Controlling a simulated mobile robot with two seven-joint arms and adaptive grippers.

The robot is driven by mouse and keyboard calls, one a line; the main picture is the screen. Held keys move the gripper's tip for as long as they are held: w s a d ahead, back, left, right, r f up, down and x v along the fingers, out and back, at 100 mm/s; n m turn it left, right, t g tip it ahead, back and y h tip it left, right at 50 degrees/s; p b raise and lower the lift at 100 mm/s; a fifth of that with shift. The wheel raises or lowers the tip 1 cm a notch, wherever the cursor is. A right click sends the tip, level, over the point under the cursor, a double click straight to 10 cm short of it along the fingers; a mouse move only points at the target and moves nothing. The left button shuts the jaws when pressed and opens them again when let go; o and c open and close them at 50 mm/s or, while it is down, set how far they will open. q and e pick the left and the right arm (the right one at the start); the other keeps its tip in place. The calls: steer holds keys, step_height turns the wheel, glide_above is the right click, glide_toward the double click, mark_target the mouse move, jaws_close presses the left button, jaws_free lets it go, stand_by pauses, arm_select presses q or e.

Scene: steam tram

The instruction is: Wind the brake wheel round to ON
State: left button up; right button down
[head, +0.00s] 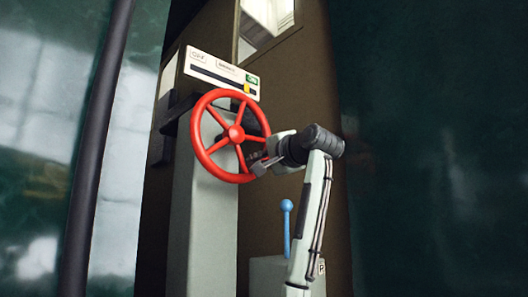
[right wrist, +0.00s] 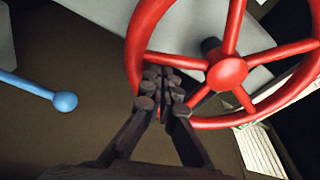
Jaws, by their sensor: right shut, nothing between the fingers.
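The red brake wheel (head: 236,133) has several spokes and stands on a pale grey column (head: 203,235). Behind its top is a white indicator plate (head: 222,70) with a dark slot. A yellow marker (head: 247,88) sits near the slot's right end, just below a green label (head: 252,79); the lettering is too small to read surely. My right gripper (head: 257,160) is at the wheel's lower right rim. In the right wrist view its shut fingers (right wrist: 162,88) overlap the rim beside a spoke and the red hub (right wrist: 228,74), holding nothing. Contact with the wheel is unclear. My left gripper is not in view.
A blue-knobbed lever (head: 286,225) stands on a pale box (head: 265,270) below the wheel, close to my right forearm; it also shows in the right wrist view (right wrist: 62,101). A dark pole (head: 95,150) runs up the left. A brown panel with a window (head: 266,22) is behind.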

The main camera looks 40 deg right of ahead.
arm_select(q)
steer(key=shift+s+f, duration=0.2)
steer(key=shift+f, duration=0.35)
arm_select(e)
steer(key=a+m, duration=0.1)
steer(key=a, duration=0.6)
steer(key=shift+s+f+m, duration=0.15)
steer(key=shift+s+m, duration=0.15)
steer(key=shift+m, duration=0.1)
arm_select(q)
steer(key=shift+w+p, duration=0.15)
steer(key=shift+p, duration=0.15)
arm_select(e)
steer(key=shift+a, duration=0.2)
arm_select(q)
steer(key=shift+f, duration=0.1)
arm_select(e)
steer(key=shift+a, duration=0.1)
stand_by(1.3)
